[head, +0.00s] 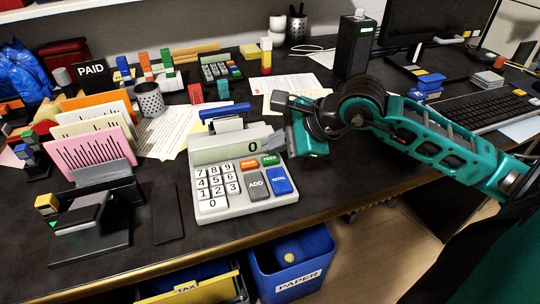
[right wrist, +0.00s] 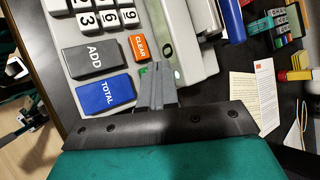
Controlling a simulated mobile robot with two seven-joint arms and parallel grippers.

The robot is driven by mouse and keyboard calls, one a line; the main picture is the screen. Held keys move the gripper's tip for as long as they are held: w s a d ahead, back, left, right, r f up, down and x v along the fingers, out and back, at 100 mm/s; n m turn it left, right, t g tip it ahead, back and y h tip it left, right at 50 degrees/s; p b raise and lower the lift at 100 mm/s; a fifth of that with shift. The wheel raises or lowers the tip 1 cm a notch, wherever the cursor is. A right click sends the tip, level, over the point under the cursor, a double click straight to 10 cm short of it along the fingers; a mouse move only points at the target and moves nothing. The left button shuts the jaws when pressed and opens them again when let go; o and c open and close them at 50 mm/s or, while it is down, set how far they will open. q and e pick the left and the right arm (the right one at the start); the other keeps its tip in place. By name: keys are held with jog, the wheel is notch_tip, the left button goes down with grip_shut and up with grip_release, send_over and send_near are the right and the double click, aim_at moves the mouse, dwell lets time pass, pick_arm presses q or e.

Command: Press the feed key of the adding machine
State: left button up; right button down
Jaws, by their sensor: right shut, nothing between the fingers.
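The adding machine (head: 240,196) stands near the front edge of the desk, its display reading 0. Its green FEED key (head: 270,160) sits at the upper right of the keys, beside the orange CLEAR key (head: 249,164) and above the blue TOTAL key (head: 279,181). My right gripper (head: 270,145) is shut and empty, with its grey fingers at the FEED key. In the right wrist view the fingertips (right wrist: 158,66) cover most of the green key (right wrist: 145,71). I cannot tell whether they touch it. My left gripper is not in view.
The grey ADD key (head: 257,186) is close by. A black box (head: 355,48) stands behind my right arm. A card holder with a pink sheet (head: 92,152) and a stamp stand (head: 85,225) are at left. A blue PAPER bin (head: 290,265) is below the desk edge.

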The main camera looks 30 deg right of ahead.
aim_at(274, 161)
jog(key=shift+r+p, duration=1.45)
jog(key=shift+r, duration=1.15)
jog(key=shift+f, duration=0.1)
